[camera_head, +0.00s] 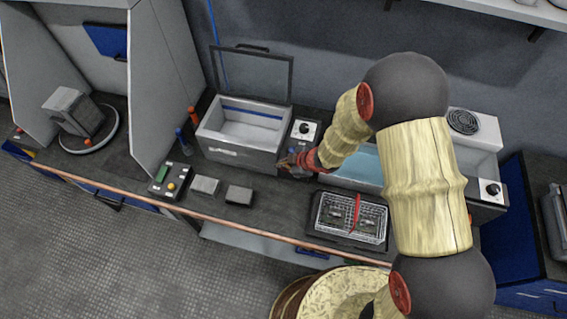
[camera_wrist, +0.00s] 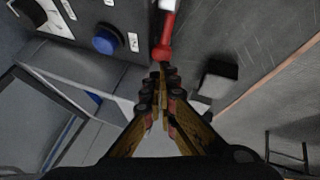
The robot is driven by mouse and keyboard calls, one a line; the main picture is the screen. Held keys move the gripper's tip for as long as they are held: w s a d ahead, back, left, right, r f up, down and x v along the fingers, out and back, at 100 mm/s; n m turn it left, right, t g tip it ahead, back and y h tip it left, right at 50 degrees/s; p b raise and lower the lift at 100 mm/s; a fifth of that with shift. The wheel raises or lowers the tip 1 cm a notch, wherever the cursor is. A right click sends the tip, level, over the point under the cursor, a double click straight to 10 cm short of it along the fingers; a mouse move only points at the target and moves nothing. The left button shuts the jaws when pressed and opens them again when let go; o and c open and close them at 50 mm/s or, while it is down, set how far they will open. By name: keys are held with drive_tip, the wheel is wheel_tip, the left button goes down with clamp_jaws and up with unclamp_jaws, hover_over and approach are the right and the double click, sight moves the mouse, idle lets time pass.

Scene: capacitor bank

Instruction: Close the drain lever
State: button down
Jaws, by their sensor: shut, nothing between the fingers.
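The drain lever (camera_wrist: 165,42), a red handle with a white part at its upper end, shows in the wrist view on the front of a grey unit. Its near end is right at the tips of my gripper (camera_wrist: 160,72); I cannot tell whether they touch. My gripper's fingers are shut with nothing between them. In the head view my gripper (camera_head: 287,163) is at the front right corner of the open grey tank (camera_head: 235,155). The lever cannot be made out there, as my gripper and arm cover that spot.
The tank's lid (camera_head: 250,75) stands raised. A dial panel (camera_head: 303,132) is beside it. A blue knob (camera_wrist: 106,39) is left of the lever. A grey block (camera_head: 205,185), a dark block (camera_head: 239,195) and a wire basket (camera_head: 345,232) with a red handle sit on the bench.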

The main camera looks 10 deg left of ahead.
drive_tip(key=shift+a+f+h+p, duration=0.15)
drive_tip(key=shift+a+h+p, duration=0.15)
drive_tip(key=shift+h, duration=0.6)
drive_tip(key=shift+w+a+f, duration=0.15)
drive_tip(key=shift+a+f, duration=0.55)
drive_tip(key=shift+f, duration=0.2)
drive_tip(key=shift+w+a+f, duration=0.1)
drive_tip(key=shift+a+f, duration=0.6)
drive_tip(key=shift+f, duration=0.2)
drive_tip(key=shift+d+r, duration=0.1)
drive_tip(key=shift+d, duration=0.05)
